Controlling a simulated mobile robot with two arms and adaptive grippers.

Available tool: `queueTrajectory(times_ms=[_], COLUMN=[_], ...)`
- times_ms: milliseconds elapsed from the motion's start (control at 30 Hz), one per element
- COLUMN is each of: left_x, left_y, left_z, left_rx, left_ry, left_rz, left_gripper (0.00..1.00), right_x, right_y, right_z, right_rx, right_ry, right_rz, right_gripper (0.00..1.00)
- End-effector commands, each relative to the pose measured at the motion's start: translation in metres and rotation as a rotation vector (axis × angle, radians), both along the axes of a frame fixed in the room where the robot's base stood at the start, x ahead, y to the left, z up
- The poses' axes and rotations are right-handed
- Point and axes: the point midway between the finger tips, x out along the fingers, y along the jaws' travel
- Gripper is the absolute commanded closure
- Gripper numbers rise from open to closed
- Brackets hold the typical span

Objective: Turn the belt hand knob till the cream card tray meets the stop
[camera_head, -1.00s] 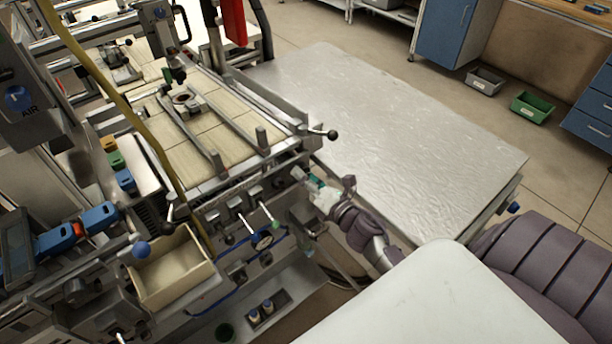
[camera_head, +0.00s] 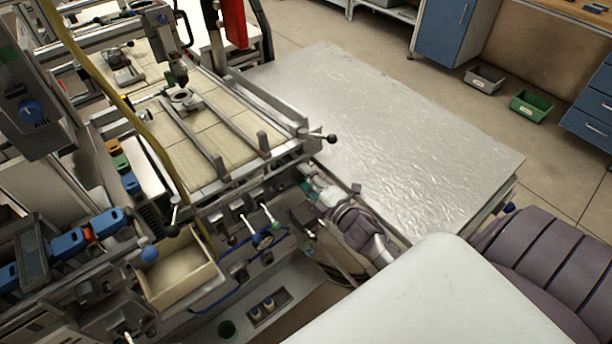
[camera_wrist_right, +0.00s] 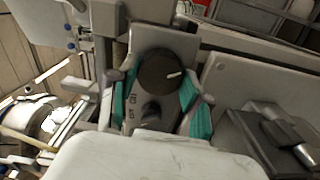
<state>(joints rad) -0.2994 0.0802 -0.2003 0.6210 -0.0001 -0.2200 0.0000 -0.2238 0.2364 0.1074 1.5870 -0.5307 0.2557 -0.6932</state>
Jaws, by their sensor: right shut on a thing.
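My right gripper (camera_head: 311,184) is at the front right side of the belt machine, below the belt frame. In the right wrist view its teal-padded fingers (camera_wrist_right: 158,100) stand on both sides of a dark round knob (camera_wrist_right: 158,70) with a white mark, and they are shut on it. The knob is hidden behind the gripper in the head view. A cream open-topped tray (camera_head: 208,270) sits at the machine's lower left; I cannot tell whether it is the card tray. I cannot make out the stop. My left gripper is not in view.
A belt bed (camera_head: 240,150) with cream panels and metal rails lies above the knob. A black ball handle (camera_head: 331,138) sticks out just above my gripper. Green-tipped and white-tipped levers (camera_head: 275,224) are to its left. A bare metal table (camera_head: 400,130) stands to the right.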

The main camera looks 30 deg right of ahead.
Motion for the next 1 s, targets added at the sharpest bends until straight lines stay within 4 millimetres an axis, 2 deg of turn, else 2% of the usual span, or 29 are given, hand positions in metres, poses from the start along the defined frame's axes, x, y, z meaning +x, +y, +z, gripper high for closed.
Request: queueTrajectory(times_ms=[600,1000], left_x=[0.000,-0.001], left_y=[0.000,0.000], left_z=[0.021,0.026], left_rx=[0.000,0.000], left_ry=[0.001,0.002], left_rz=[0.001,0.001], left_gripper=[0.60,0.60], right_x=[0.000,-0.001], right_y=[0.000,0.000], right_z=[0.000,-0.001], right_rx=[0.546,0.725], right_ry=[0.046,0.061], right_rz=[-0.001,-0.001], right_gripper=[0.86,0.86])
